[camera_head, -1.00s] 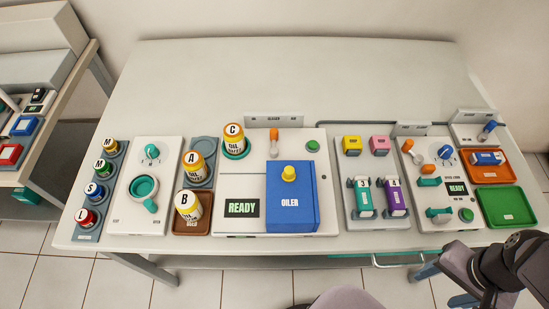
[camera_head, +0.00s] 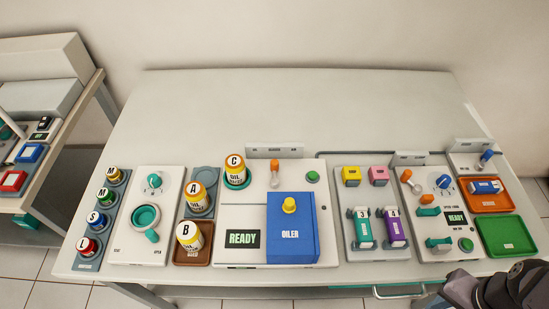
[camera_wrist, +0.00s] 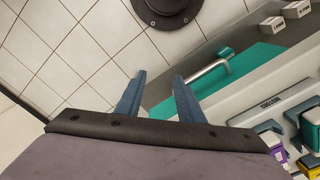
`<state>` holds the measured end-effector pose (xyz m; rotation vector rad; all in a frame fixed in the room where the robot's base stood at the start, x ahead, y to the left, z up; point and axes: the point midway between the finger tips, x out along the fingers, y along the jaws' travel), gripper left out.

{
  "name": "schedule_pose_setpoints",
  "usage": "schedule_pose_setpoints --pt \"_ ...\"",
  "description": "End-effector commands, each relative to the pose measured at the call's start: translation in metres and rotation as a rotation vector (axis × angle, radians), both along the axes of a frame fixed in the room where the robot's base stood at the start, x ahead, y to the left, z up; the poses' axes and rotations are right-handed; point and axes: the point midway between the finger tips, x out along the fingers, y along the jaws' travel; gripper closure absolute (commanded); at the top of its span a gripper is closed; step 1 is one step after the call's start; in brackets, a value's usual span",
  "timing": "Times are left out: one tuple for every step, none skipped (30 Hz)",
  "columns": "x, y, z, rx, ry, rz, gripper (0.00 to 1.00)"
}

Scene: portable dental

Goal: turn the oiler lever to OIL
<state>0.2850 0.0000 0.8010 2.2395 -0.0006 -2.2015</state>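The oiler unit is a white panel near the middle of the table, with a blue box (camera_head: 291,226) marked OILER and a yellow knob (camera_head: 289,205) on top. A lever with an orange handle (camera_head: 275,170) stands upright behind the box; its labels are too small to read. A display (camera_head: 242,238) on the panel reads READY. My gripper (camera_wrist: 158,75) shows in the wrist view with its two blue-grey fingers apart and nothing between them. It is beyond the table's front edge, over the floor, far from the lever. In the head view only part of my arm shows, at the lower right.
Bottles A (camera_head: 199,199), B (camera_head: 189,239) and C (camera_head: 236,170) stand left of and on the oiler panel. A green button (camera_head: 312,177) is right of the lever. Other panels and orange and green trays (camera_head: 507,236) fill the right. The table's back half is clear.

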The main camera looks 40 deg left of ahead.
Motion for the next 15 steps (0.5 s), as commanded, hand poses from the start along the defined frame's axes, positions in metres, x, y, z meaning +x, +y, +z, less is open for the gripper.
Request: schedule_pose_setpoints --pt "0.003 0.000 0.016 0.000 -0.009 0.000 0.65" --pt "0.005 0.000 0.022 0.000 -0.015 0.000 0.65" --pt "0.009 0.001 0.031 0.000 -0.027 0.001 0.65" --pt "0.012 0.001 0.038 0.000 -0.034 0.002 0.65" --pt "0.015 0.001 0.045 0.001 -0.043 0.003 0.65" --pt "0.020 0.002 0.055 0.001 -0.056 0.004 0.65" --pt "0.024 0.003 0.063 0.001 -0.066 0.006 0.65" --pt "0.029 0.004 0.071 0.002 -0.076 0.009 0.65" --pt "0.035 0.007 0.082 0.003 -0.089 0.013 0.65" --pt "0.041 0.009 0.090 0.003 -0.098 0.016 0.65" --pt "0.047 0.012 0.098 0.005 -0.108 0.021 0.65" --pt "0.055 0.016 0.109 0.007 -0.120 0.029 0.65" --pt "0.062 0.020 0.117 0.008 -0.128 0.034 0.65" --pt "0.069 0.026 0.126 0.010 -0.136 0.043 0.65" --pt "0.081 0.036 0.137 0.014 -0.146 0.057 0.65"
